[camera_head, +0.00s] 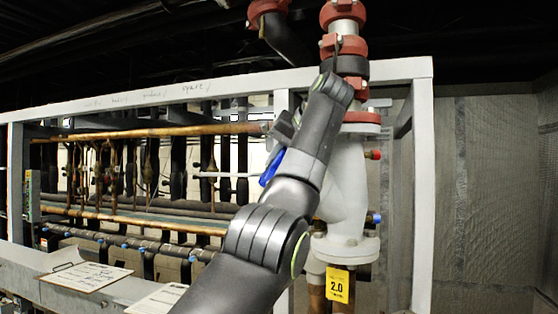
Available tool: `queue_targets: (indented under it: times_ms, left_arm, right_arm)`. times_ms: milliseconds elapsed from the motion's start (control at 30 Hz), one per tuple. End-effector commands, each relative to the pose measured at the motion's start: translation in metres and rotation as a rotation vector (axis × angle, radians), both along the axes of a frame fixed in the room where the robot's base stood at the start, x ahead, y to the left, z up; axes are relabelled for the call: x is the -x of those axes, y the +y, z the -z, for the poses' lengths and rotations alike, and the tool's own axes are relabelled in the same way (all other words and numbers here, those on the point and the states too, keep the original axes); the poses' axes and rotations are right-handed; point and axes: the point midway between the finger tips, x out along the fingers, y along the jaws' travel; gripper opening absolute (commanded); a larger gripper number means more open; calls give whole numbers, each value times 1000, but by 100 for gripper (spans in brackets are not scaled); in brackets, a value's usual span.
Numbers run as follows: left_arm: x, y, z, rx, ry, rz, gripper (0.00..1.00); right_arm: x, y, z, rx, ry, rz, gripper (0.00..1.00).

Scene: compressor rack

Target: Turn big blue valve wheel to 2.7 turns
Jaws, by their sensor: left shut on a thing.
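The big blue valve wheel (271,168) shows only as a small blue sliver at the left edge of my left arm. The arm hides the rest of it. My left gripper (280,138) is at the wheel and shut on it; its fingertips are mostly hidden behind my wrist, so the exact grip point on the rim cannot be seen. The pale grey valve body (347,185) stands upright just right of my forearm. My right gripper is not in view.
The grey rack frame (422,190) surrounds the pipes. Copper pipes (150,132) run behind at left. Paper sheets (85,276) lie at lower left.

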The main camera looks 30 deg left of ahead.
Motion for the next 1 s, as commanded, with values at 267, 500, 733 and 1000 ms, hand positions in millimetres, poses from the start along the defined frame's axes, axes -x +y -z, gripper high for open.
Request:
queue_targets:
  times_ms: [267, 500, 733, 1000]
  left_arm:
    - [0, 0, -4, 2, -3, -4, 0]
    - [0, 0, -4, 1, -4, -3, 0]
    - [0, 0, -3, 2, 0, -5, 42]
    - [0, 0, -2, 4, 4, -6, 42]
  right_arm:
    - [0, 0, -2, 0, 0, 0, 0]
    - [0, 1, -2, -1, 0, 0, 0]
    - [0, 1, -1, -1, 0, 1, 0]
    - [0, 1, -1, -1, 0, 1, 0]
